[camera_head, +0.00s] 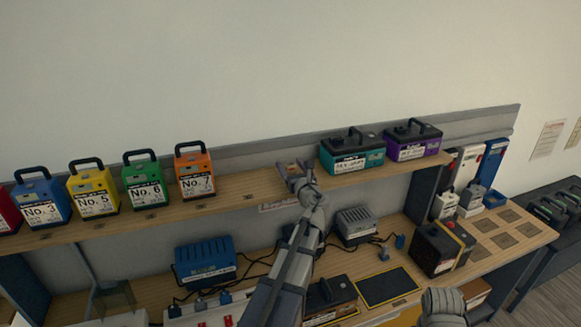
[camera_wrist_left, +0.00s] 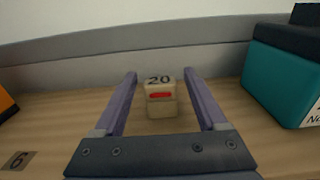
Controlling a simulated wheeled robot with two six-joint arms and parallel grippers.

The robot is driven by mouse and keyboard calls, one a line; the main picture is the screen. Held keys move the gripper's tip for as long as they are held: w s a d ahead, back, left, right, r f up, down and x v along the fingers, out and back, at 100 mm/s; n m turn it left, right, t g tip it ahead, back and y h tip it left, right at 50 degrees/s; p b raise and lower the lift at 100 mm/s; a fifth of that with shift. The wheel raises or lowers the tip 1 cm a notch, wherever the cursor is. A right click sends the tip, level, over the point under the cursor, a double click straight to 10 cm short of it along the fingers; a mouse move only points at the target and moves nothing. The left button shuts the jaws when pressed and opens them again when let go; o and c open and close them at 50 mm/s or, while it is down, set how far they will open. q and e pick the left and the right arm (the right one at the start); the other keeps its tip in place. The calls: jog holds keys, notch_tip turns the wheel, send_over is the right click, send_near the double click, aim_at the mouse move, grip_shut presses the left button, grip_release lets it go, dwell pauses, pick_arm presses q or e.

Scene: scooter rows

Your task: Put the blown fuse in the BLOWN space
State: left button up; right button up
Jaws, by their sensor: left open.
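A small beige block marked 20 with a red bar (camera_wrist_left: 160,98), which looks like the fuse, stands upright on the upper shelf in the left wrist view. My left gripper (camera_wrist_left: 160,92) is open, with its purple fingers on either side of the block and a gap showing at each side. In the head view my left gripper (camera_head: 291,172) is at the upper shelf, between the orange No. 7 unit and the teal battery; the block is hard to make out there. I cannot read a BLOWN label in either view. My right gripper's fingers do not show.
The orange unit (camera_head: 194,172) is left of my left gripper; the teal battery (camera_head: 352,158) and purple battery (camera_head: 412,140) are right. The upper shelf (camera_head: 245,188) has bare room around the gripper. Below are a blue charger (camera_head: 205,262) and a yellow-edged dark panel (camera_head: 388,287).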

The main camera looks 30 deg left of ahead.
pick_arm(q)
jog(key=shift+r+p, duration=0.25)
jog(key=shift+p, duration=0.05)
jog(key=v, duration=1.2)
